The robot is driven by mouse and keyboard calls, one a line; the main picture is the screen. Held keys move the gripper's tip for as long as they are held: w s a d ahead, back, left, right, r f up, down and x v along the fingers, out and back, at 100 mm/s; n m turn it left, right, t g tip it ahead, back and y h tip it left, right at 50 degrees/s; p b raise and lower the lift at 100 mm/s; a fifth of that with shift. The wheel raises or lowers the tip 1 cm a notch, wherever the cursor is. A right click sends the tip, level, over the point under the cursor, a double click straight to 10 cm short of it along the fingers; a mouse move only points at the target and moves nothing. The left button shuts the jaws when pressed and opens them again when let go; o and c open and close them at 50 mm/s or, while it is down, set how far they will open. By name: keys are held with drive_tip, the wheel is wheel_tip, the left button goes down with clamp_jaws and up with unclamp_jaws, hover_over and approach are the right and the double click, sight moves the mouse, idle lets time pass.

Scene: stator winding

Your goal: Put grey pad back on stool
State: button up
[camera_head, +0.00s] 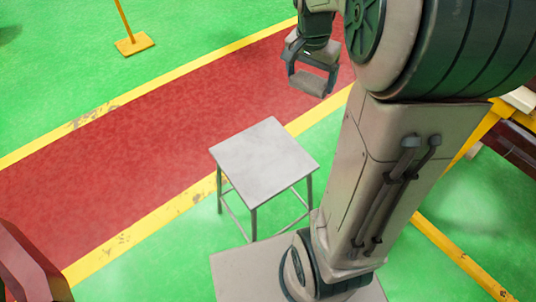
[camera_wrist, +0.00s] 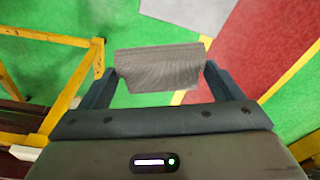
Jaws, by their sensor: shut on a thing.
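The grey pad (camera_wrist: 158,66) is a ribbed grey block held between the two fingers of my gripper (camera_wrist: 158,78) in the wrist view. In the head view my gripper (camera_head: 311,78) is at the top, shut on the same pad (camera_head: 309,83), up in the air over the red floor strip. The stool (camera_head: 264,156) has a pale grey square top and thin metal legs. It stands below and left of my gripper, and its top is bare. The gripper and pad are apart from the stool.
A red floor lane (camera_head: 120,140) with yellow borders crosses the green floor. A yellow post base (camera_head: 134,43) stands at the upper left. A dark red object (camera_head: 30,265) is at the lower left. A yellow frame (camera_wrist: 75,85) shows left in the wrist view.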

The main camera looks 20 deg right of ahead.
drive_tip(key=w+f+n+b, duration=0.25)
drive_tip(key=f+b, duration=0.45)
drive_tip(key=f, duration=0.5)
drive_tip(key=w+f+n+b, duration=0.1)
drive_tip(key=f+n+b, duration=0.2)
drive_tip(key=f+b, duration=0.75)
drive_tip(key=shift+y, duration=0.4)
drive_tip(key=w+a+f, duration=0.1)
drive_tip(key=a+f, duration=0.2)
drive_tip(key=w+a+f+p, duration=0.1)
drive_tip(key=w+a+f, duration=0.1)
drive_tip(key=a+f, duration=0.1)
drive_tip(key=w+a+f, duration=0.1)
drive_tip(key=a+f, duration=0.2)
drive_tip(key=a, duration=0.2)
drive_tip(key=shift+w+a, duration=0.1)
drive_tip(key=shift+w, duration=0.25)
drive_tip(key=shift+f, duration=2)
